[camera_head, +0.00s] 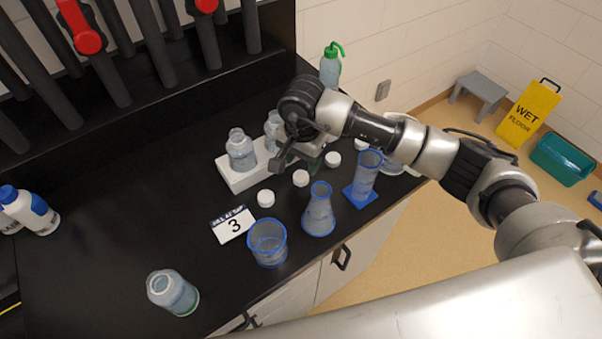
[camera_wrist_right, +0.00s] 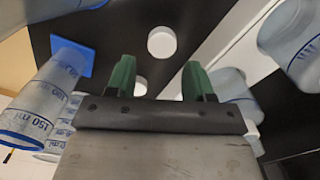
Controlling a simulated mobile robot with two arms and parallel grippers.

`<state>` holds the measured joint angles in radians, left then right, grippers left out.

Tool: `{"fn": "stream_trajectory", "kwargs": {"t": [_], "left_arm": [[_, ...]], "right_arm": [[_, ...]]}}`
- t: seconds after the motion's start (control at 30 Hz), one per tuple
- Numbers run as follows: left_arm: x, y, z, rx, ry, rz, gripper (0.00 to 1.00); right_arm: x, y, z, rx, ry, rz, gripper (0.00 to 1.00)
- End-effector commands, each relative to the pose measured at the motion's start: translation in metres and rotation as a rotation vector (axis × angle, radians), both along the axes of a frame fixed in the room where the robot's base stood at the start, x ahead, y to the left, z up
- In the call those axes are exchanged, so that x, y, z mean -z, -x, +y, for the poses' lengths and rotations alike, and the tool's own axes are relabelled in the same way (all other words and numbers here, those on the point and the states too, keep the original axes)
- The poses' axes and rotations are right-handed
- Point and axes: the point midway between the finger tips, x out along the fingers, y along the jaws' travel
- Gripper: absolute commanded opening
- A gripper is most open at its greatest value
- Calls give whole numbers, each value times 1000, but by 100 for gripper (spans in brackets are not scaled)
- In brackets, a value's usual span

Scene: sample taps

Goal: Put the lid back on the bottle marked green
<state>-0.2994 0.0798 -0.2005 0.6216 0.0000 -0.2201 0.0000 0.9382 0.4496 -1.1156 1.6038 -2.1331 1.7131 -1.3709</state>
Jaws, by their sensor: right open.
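A clear open bottle with a green ring at its base (camera_head: 173,293) stands alone at the front left of the black counter, with no lid on it. Several white lids lie in a row on the counter, including the near lid (camera_head: 266,198), a middle lid (camera_head: 300,178) and a farther lid (camera_head: 333,159). My right gripper (camera_head: 298,158) is above the counter by the white rack. In the right wrist view its green fingertips (camera_wrist_right: 160,78) are apart and empty, with one lid (camera_wrist_right: 161,42) beyond them and another lid (camera_wrist_right: 139,86) partly hidden between them. My left gripper is out of view.
A white rack (camera_head: 237,181) holds open bottles. A blue-rimmed beaker (camera_head: 267,244), a flask (camera_head: 319,212) and a measuring cylinder (camera_head: 367,176) stand near the counter's front edge. The counter's left middle is clear.

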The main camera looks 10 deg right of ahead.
Motion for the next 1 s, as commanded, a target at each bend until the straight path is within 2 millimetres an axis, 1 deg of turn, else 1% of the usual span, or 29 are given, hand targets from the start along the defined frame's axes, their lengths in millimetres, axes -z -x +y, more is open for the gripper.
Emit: {"fn": "stream_trajectory", "kwargs": {"t": [0.1,0.33,0.4,0.47,0.6,0.73,0.83,1.0], "left_arm": [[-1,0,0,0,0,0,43],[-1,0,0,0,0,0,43],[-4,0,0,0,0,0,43],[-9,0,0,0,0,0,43],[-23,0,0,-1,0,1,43],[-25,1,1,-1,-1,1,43],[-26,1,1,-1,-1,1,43],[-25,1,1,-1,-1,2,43]], "right_arm": [[5,0,0,-1,0,0,52],[5,0,0,-1,0,0,52],[7,0,0,0,0,1,52],[12,-1,0,1,0,3,52],[32,-5,-1,2,-1,5,52],[50,-6,-1,1,-1,2,52],[56,-5,-1,-1,-1,1,52],[57,-6,-1,-1,-1,-1,52]]}}
